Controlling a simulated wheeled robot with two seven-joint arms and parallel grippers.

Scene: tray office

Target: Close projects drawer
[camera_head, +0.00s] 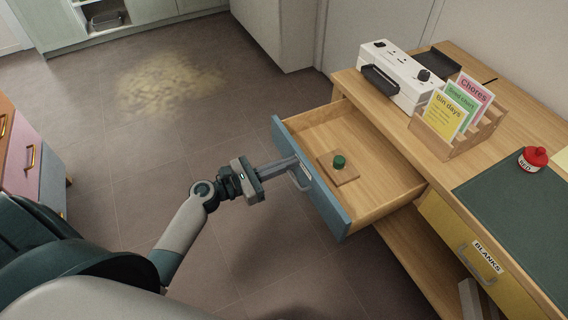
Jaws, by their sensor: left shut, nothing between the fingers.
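The open drawer (371,196) has a blue front (331,205) and sticks out of the wooden desk. My right gripper is not in view.
On the desk (393,129) stand a white box (398,72), a wooden card rack (461,139), a red-topped pot (532,159) and a green mat (522,215).

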